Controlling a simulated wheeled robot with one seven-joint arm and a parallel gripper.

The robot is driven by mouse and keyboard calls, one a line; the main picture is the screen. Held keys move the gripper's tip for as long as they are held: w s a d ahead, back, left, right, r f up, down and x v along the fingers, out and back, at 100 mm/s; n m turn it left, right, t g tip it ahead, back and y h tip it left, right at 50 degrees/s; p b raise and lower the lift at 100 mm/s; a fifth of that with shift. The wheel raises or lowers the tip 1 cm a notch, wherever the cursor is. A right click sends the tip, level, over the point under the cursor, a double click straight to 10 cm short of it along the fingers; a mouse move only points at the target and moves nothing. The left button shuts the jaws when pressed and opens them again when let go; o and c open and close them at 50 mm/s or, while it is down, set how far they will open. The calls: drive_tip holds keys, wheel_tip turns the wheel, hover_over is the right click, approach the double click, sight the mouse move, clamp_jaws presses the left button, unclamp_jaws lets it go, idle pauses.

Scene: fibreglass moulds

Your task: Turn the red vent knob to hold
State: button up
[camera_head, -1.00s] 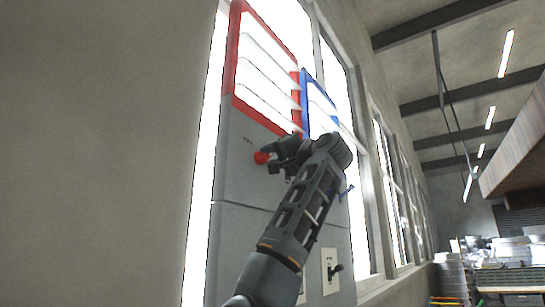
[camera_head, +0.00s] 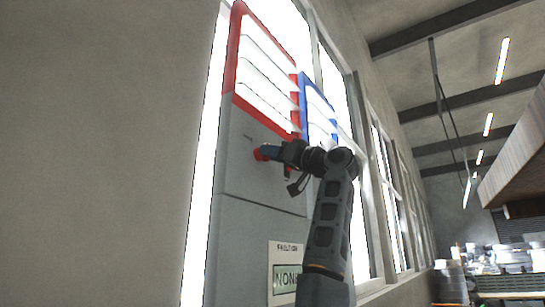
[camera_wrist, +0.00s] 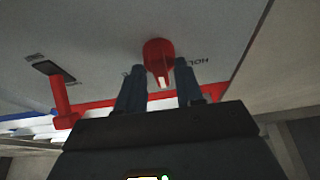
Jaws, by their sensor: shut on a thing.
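The red vent knob (camera_head: 262,152) is on the grey panel (camera_head: 235,170) below the red-framed vent (camera_head: 232,55). In the wrist view the knob (camera_wrist: 157,52) has a white mark on its near end, which points toward my gripper. Part of a word reading "HOL" is printed to its right, and another label on its left is mostly hidden by a finger. My gripper (camera_wrist: 160,84) is shut on the knob, with one finger on each side. In the head view my gripper (camera_head: 272,151) reaches the knob from the right.
A blue-framed vent (camera_head: 304,100) is right of the red one. A red lever (camera_wrist: 61,98) stands by a dark slot, left of the knob in the wrist view. Bright windows (camera_head: 340,100) lie behind.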

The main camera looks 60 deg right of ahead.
drive_tip(key=shift+d+r+n+g+y+p, duration=0.1)
drive_tip(key=shift+n+g+y+p, duration=0.25)
drive_tip(key=shift+n+y, duration=1.3)
drive_tip(key=shift+d+r+n+g+y+p, duration=0.2)
drive_tip(key=shift+n+y+p, duration=0.3)
drive_tip(key=shift+n, duration=2.25)
drive_tip(key=shift+d+f+n+g+y+p, duration=0.1)
drive_tip(key=shift+n+g+y+p, duration=0.25)
drive_tip(key=shift+n+y, duration=1.3)
drive_tip(key=shift+n+h, duration=0.6)
drive_tip(key=shift+n, duration=0.05)
drive_tip(key=shift+a, duration=0.1)
clamp_jaws()
drive_tip(key=shift+r, duration=0.1)
drive_tip(key=o, duration=0.5)
unclamp_jaws()
drive_tip(key=shift+o, duration=0.9)
